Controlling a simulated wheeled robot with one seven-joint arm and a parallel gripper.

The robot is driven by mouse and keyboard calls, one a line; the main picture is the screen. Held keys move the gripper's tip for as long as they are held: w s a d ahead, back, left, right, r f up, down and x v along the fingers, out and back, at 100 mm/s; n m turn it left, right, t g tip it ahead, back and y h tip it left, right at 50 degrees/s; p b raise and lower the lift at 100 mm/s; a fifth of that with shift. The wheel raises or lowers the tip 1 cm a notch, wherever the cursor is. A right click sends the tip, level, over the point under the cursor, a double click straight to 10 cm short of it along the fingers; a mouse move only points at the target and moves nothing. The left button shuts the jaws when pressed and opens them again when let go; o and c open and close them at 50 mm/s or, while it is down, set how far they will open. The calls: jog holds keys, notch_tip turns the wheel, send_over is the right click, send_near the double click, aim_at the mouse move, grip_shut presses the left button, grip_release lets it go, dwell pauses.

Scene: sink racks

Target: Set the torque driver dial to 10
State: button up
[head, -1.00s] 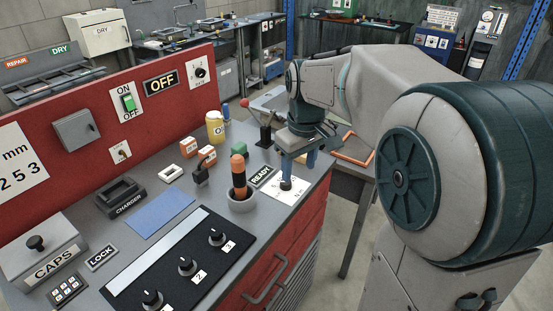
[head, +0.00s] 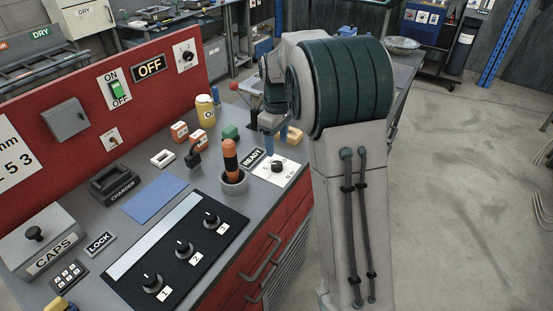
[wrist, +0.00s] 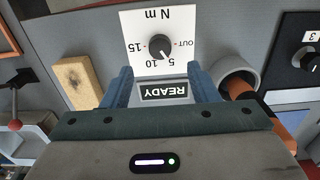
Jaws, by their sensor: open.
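The torque driver dial is a black knob (wrist: 160,46) on a white plate (wrist: 183,27) marked N m, 5, 10, 15 and OUT, upside down in the wrist view. Its white pointer mark appears to point towards the 5, beside the 10. In the head view the knob (head: 277,166) sits on its plate (head: 292,170) at the bench's right edge. My gripper (wrist: 160,70) is open and empty, its blue fingers apart on both sides of the READY label (wrist: 164,91). In the head view my gripper (head: 269,145) is behind the dial, clear of the knob.
A grey cup with an orange-handled driver (head: 230,160) stands close left of the dial. A wooden block (wrist: 76,80) lies on the other side. A red panel (head: 60,165) stands behind.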

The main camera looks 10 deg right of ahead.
aim_at(277, 164)
notch_tip(277, 164, down, 8)
jog(key=shift+r+p, duration=0.25)
jog(key=shift+p, duration=0.15)
jog(key=c, duration=1)
